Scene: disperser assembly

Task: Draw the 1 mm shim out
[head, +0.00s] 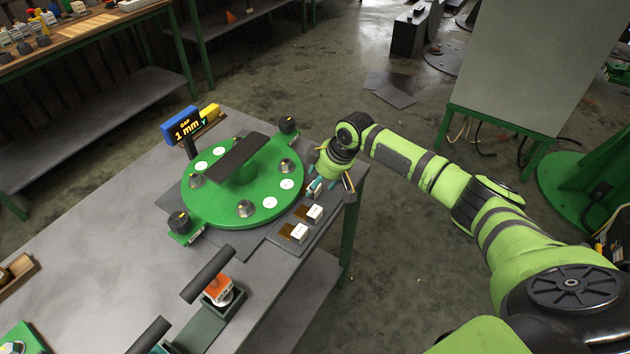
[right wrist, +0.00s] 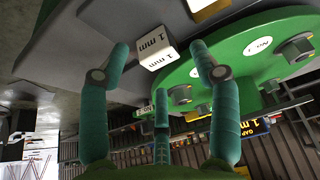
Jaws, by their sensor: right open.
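The 1 mm shim shows as a white block marked "1 mm" (right wrist: 157,54) in the right wrist view, beside the green disc. My right gripper (right wrist: 160,66) is open, with teal fingertips on either side of this block; I cannot tell whether any finger touches it. In the head view the right gripper (head: 320,187) hangs at the bench's right edge and partly hides the farthest block of the row. My left gripper is not in view.
The green disc (head: 270,212) carries bolts, white labels and a black bar. Two white-ended shims (head: 315,213) (head: 299,232) lie nearer on the grey plate. A "GAP 1 mm" sign (head: 182,129) stands behind. An orange-labelled part (head: 219,288) sits in front.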

